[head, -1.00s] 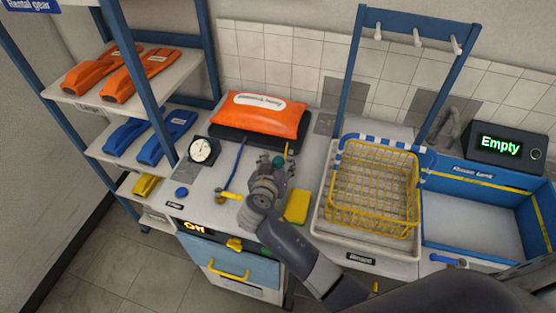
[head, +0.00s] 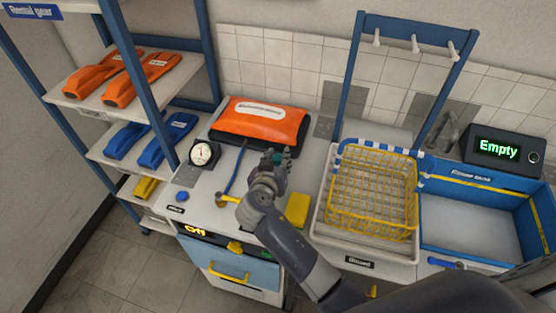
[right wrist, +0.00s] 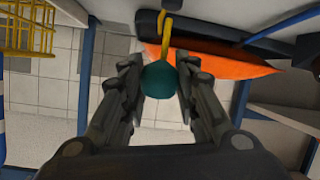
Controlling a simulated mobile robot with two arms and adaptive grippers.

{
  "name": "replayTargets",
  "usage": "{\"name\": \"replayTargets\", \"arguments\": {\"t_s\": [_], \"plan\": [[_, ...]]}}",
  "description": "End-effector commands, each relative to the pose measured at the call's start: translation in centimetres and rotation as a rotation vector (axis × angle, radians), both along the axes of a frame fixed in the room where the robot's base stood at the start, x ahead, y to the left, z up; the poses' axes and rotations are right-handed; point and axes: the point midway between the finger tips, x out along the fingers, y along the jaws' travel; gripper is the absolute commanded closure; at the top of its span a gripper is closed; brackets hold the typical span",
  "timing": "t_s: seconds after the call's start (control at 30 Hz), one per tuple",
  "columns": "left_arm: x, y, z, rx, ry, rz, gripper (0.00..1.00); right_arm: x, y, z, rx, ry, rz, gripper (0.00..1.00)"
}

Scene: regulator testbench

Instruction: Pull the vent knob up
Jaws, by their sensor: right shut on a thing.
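A teal round knob (right wrist: 158,82), which I take to be the vent knob, sits between the fingers in the right wrist view. In the head view a small teal part (head: 277,158) of it shows at the fingertips. My right gripper (head: 275,160) is shut on this knob, above the white bench top. The fingers hide most of the knob and what is below it in the head view. My left gripper is not in view.
An orange bag (head: 262,122) lies behind the gripper. A yellow block (head: 297,210) is close on its right, a yellow valve handle (head: 228,198) on its left. A round gauge (head: 202,153) and a yellow wire basket (head: 372,190) stand farther out.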

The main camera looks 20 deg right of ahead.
Motion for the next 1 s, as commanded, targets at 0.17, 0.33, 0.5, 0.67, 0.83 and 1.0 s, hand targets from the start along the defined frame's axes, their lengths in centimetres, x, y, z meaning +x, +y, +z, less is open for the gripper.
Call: {"name": "replayTargets", "arguments": {"t_s": [0.17,0.33,0.5,0.67,0.83,1.0], "plan": [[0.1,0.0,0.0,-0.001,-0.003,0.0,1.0,0.2,0.0,0.5,-0.003,-0.013,0.002,0.51],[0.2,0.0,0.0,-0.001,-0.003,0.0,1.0,0.2,0.0,0.4,-0.003,-0.01,0.001,0.51],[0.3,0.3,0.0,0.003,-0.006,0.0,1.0,0.1,0.0,0.3,-0.001,-0.008,0.002,0.51],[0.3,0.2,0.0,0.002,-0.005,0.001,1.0,-1.2,0.8,0.8,0.0,-0.007,0.003,0.51],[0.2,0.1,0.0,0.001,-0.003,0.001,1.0,-3.6,2.2,1.9,0.002,-0.008,0.003,0.51],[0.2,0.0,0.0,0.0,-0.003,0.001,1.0,-5.3,3.2,2.8,0.0,-0.009,0.003,0.51]]}}
